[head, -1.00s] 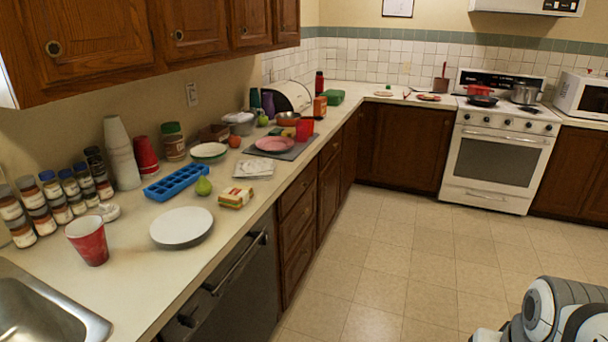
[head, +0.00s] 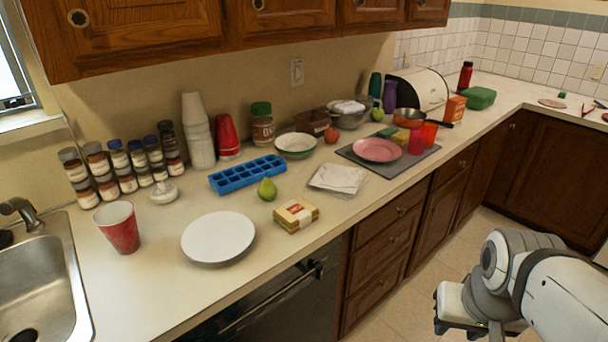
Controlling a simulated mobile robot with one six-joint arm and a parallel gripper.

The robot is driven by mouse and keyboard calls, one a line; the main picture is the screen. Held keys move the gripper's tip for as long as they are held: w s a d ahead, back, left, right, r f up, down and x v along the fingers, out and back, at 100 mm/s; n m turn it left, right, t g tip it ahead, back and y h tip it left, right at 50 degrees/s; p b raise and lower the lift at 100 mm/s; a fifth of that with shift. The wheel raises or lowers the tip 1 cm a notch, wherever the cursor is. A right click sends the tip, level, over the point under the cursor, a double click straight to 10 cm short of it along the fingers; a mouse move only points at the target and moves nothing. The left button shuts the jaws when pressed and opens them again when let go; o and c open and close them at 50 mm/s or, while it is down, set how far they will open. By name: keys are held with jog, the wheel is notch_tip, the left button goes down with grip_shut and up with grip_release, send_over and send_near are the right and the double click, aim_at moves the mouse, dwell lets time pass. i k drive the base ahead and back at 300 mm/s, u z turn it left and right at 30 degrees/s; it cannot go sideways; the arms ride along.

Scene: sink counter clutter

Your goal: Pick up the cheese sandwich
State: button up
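The cheese sandwich (head: 296,216) lies on the counter near its front edge, in layered yellow, green and brown with a white and red label band. A white plate (head: 218,237) lies to its left and a green pear (head: 267,189) behind it on the left. My gripper (head: 462,322) shows only in part at the lower right, beyond the counter's front edge and well apart from the sandwich. Its fingers are too dark and hidden to tell whether they are open or shut.
A blue ice tray (head: 247,174) and stacked napkins (head: 338,179) lie behind the sandwich. A red cup (head: 118,228) stands near the sink (head: 45,290) at left. A pink plate (head: 377,149) sits on a grey mat farther right. Wooden cabinets (head: 150,30) overhang the back.

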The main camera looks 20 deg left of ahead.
aim_at(294, 215)
jog(key=u, duration=0.6)
jog(key=i, duration=0.9)
jog(key=u, duration=0.4)
jog(key=k, duration=0.9)
jog(key=u, duration=0.15)
jog(key=i, duration=0.9)
jog(key=z, duration=0.05)
